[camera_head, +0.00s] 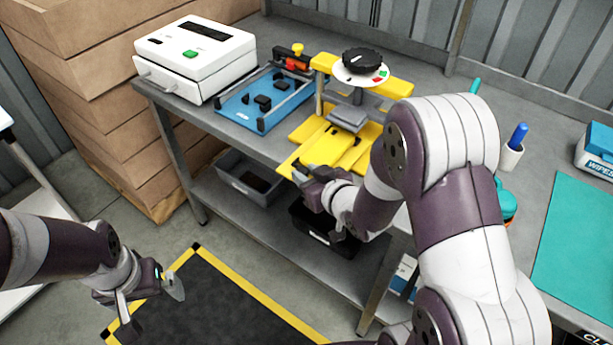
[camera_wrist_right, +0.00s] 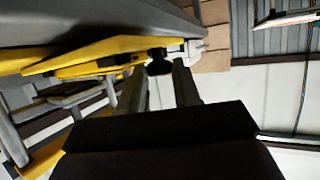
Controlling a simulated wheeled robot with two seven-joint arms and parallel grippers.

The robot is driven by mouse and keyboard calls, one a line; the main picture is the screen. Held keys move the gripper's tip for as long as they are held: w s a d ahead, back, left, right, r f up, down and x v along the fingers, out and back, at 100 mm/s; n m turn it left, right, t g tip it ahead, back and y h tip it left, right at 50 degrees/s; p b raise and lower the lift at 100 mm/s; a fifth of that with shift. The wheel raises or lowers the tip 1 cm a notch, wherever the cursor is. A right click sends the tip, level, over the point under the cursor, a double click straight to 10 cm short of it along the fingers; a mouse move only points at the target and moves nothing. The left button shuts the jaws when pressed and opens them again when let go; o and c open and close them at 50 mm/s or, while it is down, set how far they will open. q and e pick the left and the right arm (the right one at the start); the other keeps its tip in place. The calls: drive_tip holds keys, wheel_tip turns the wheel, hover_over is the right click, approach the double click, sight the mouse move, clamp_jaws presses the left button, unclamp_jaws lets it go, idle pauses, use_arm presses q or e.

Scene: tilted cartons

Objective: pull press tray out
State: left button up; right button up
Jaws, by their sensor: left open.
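The yellow press (camera_head: 362,92) stands on the grey bench, with a black knob on top. Its yellow tray (camera_head: 346,152) lies at the press base and reaches to the bench's front edge. My right gripper (camera_head: 303,174) is at the tray's front end. In the right wrist view my right gripper (camera_wrist_right: 159,82) has its fingers apart, with a small black handle (camera_wrist_right: 158,66) between or just beyond the tips; contact cannot be told. The yellow tray (camera_wrist_right: 85,62) is above left there. My left gripper (camera_head: 152,297) is open and empty, low over the floor.
A blue tray (camera_head: 238,117) with black parts and a white machine (camera_head: 195,58) stand left of the press. Grey and black bins sit on the shelf below. A pen cup (camera_head: 511,155) and teal mat (camera_head: 580,235) are at right. Stacked wooden boxes (camera_head: 100,80) stand behind left.

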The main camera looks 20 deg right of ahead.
drive_tip(key=shift+o, duration=0.2)
drive_tip(key=shift+s+a, duration=0.2)
drive_tip(key=shift+a, duration=0.1)
drive_tip(key=shift+d, duration=0.15)
drive_tip(key=p+v, duration=0.1)
drive_tip(key=v, duration=1.1)
drive_tip(key=shift+s+r, duration=0.2)
drive_tip(key=shift+s, duration=0.1)
